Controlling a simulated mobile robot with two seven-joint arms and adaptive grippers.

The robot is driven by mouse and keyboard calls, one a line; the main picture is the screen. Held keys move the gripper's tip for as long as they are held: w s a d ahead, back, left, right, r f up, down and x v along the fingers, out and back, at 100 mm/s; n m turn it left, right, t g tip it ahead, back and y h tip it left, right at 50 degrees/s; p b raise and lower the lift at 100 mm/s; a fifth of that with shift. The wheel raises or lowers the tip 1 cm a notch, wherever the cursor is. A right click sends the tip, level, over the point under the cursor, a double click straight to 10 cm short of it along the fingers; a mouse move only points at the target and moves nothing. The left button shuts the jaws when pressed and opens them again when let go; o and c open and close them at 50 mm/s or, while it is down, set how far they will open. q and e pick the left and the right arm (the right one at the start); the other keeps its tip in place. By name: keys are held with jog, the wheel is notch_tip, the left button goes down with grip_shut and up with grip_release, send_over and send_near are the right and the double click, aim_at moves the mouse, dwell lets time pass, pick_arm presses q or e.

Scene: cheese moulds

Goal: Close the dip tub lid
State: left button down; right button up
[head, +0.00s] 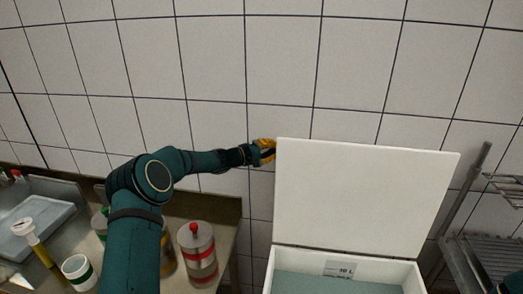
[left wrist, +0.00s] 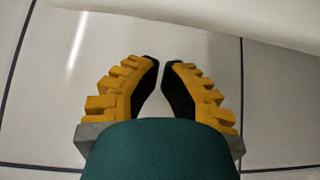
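The dip tub (head: 345,268) is a white box at the bottom right of the head view, with a label reading 16 L and pale blue-green contents. Its white lid (head: 365,195) stands up open at the back edge, against the tiled wall side. My left gripper (head: 268,151) has yellow fingers and is at the lid's upper left corner. In the left wrist view the gripper (left wrist: 160,65) has its dark fingertips close together with a narrow gap and nothing between them. A white edge, apparently the lid (left wrist: 230,20), lies beyond the fingertips. My right gripper is not in view.
A wire rack (head: 490,260) stands on the right. The tiled wall (head: 210,60) is close behind.

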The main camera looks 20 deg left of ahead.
pick_arm(q)
jog(key=shift+s+d+r+p, duration=0.1)
jog(key=shift+s+d+p, duration=0.2)
jog(key=shift+s, duration=0.5)
jog(key=shift+s+d+r+p, duration=0.1)
jog(key=shift+s+d, duration=0.3)
jog(key=shift+s, duration=0.4)
jog(key=shift+f, duration=0.1)
